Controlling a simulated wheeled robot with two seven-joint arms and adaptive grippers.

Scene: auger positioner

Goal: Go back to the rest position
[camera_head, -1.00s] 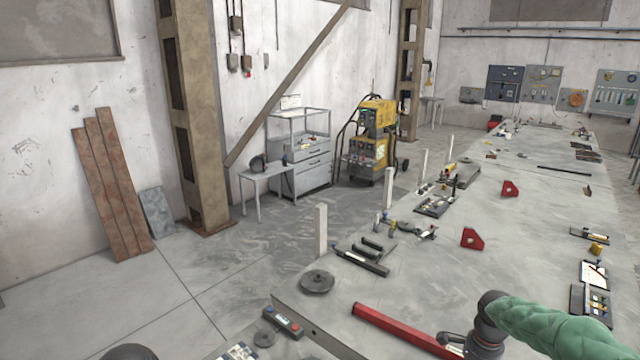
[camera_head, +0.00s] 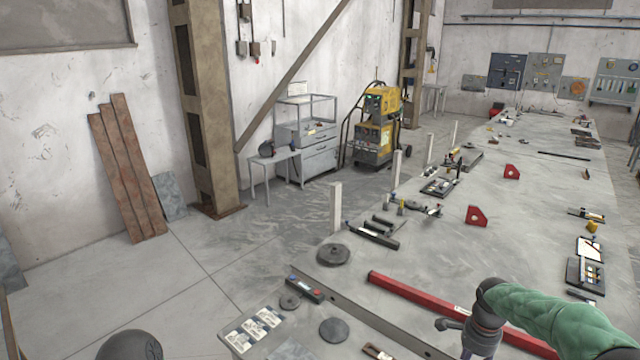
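One of my arms, in a green sleeve with a dark wrist joint, comes in from the right edge at the bottom of the head view, over the long grey table (camera_head: 455,290). Its gripper is below the bottom edge of the picture and cannot be seen. A dark rounded part at the bottom left looks like part of my other arm; no gripper shows there either.
A red beam (camera_head: 420,298) lies on the table beside the arm. A yellow welding machine (camera_head: 376,125) stands behind. Open floor lies left.

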